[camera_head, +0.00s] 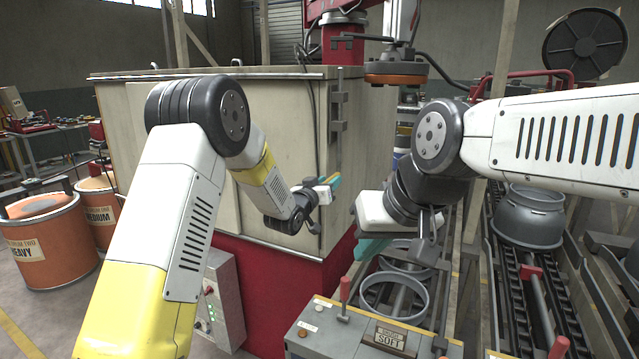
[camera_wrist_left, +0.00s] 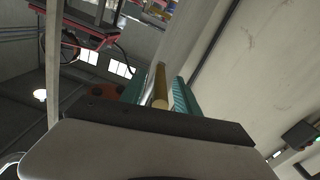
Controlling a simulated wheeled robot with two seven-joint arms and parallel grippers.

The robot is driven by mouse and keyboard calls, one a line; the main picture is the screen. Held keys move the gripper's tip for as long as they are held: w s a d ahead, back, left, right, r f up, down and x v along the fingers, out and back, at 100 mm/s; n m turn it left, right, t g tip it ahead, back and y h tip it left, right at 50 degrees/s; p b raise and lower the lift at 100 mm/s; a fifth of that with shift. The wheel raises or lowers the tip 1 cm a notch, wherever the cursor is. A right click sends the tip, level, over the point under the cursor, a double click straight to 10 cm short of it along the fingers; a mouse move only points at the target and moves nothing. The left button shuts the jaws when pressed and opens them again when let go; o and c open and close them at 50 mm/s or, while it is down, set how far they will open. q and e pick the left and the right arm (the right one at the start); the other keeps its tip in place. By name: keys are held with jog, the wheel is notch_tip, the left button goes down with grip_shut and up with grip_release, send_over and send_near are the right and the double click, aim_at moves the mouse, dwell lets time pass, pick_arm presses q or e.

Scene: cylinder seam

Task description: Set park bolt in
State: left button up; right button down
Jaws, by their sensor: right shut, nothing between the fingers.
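My left gripper (camera_head: 333,182) is beside the right part of the large beige cabinet, with its teal fingers pointing right. In the left wrist view, a brass-coloured bolt (camera_wrist_left: 160,88) lies between the teal fingers (camera_wrist_left: 159,92), and they appear shut on it. Its far end is hard to make out. In the head view only a small yellow-orange bit of it shows at the fingers. My right gripper (camera_head: 371,249) is shut and empty, lower and nearer, with its teal fingertips pointing down-left. I cannot clearly make out a hole for the bolt.
The beige cabinet (camera_head: 215,110) on a red base fills the middle back. A control box with a SOFT sign (camera_head: 390,338) and red-knobbed lever (camera_head: 344,290) stands in front. Grey rings (camera_head: 394,294) and a grey pot (camera_head: 528,217) sit on rails. Orange drums (camera_head: 50,240) stand left.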

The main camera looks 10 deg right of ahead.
pick_arm(q)
grip_shut()
dwell(1.4)
